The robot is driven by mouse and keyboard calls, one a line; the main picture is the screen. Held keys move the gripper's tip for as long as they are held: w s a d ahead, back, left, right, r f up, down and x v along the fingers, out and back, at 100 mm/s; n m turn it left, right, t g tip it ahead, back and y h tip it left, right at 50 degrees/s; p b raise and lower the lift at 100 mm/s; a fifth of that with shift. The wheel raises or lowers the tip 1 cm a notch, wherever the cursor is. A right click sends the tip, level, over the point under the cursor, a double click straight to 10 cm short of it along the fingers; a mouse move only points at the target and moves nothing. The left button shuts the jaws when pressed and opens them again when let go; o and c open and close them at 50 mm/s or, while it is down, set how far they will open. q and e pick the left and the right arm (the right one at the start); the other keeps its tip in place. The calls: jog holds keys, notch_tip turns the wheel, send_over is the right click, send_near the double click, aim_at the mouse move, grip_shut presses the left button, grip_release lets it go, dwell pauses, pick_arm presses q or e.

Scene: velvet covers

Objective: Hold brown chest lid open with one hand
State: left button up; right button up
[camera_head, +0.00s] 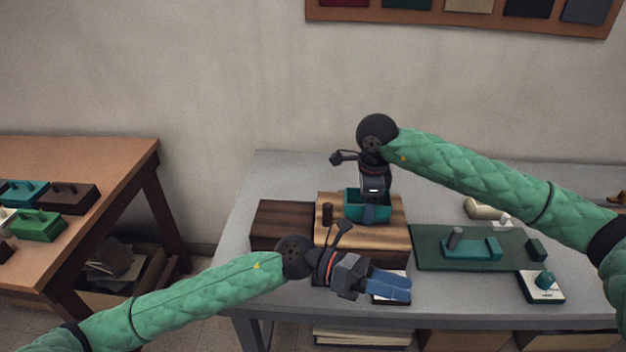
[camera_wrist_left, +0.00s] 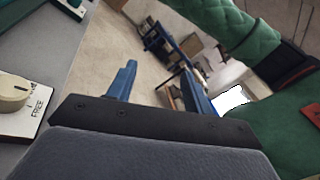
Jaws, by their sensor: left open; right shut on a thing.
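The brown chest shows as a dark brown box part (camera_head: 283,226) with a lighter striped wooden part (camera_head: 382,238) beside it, which has a dark upright knob (camera_head: 327,214). I cannot tell which panel is the lid or whether it is raised. A teal open-topped box (camera_head: 353,212) is at the lighter part. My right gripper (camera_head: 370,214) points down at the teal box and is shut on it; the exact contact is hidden. My left gripper (camera_head: 408,290) is open and empty in front of the chest, near the table's front edge. Its spread blue fingers show in the left wrist view (camera_wrist_left: 158,80).
A green mat (camera_head: 425,255) with a teal handled block (camera_head: 470,249) lies right of the chest. A white card with a teal knob (camera_head: 541,287) is at front right. A brown table (camera_head: 95,152) stands left.

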pick_arm(q)
jog(key=w+a+r+m+t+y, duration=0.1)
jog(key=w+a+r+m+y, duration=0.2)
jog(key=w, duration=0.4)
jog(key=w+a+r+m+t+y, duration=0.1)
jog(key=w+a+r+t+y, duration=0.15)
jog(key=w+a+y, duration=0.35)
jog(key=t+y, duration=0.2)
jog(key=y, duration=0.2)
send_near(326, 212)
jog(key=d, duration=0.1)
jog(key=x, duration=0.7)
jog(key=w+a+x, duration=0.1)
jog(key=x, duration=0.2)
jog(key=shift+w+d+f, duration=0.1)
jog(key=shift+d+f, duration=0.05)
jog(key=shift+f, duration=0.4)
grip_shut()
